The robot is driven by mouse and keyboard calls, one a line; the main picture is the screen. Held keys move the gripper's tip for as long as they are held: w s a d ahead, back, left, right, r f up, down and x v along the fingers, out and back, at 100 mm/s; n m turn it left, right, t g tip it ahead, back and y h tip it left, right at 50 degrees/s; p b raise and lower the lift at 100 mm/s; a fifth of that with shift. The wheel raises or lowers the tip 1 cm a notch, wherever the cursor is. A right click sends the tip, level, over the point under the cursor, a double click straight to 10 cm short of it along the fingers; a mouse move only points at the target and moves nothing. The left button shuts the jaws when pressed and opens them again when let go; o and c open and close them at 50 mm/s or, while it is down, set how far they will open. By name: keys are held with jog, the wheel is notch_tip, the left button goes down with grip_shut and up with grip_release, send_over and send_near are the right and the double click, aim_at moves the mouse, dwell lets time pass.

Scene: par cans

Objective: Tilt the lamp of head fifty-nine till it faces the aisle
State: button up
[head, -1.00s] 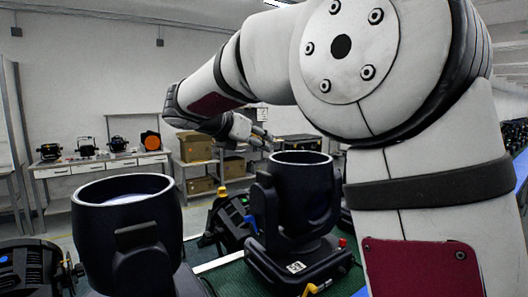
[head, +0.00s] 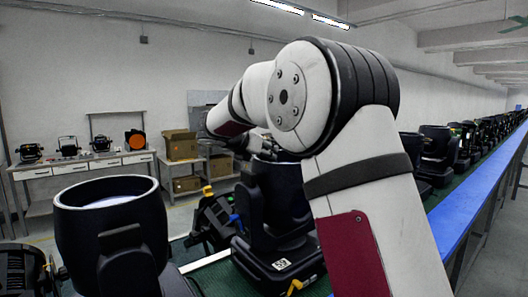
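A black moving-head lamp (head: 272,205) stands on its base in the middle of the head view, partly behind my arm. A small pale label (head: 283,265) is on its base; I cannot read a number on it. The round mouth of its barrel does not show now, and its exact tilt is hard to tell. My gripper (head: 260,147) is at the top of this lamp, small and dark against it. Its fingertips are partly hidden, so I cannot tell whether they touch the lamp or are open.
Another lamp (head: 112,240) stands at front left, mouth up. More lamps (head: 440,150) line the green bench on the right, edged by a blue rail (head: 465,215). Grey floor (head: 505,225) lies clear beyond it. Boxes (head: 180,146) and a white table (head: 85,167) stand behind.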

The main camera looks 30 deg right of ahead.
grip_shut()
jog(key=shift+s+r, duration=0.1)
jog(key=shift+r, duration=0.05)
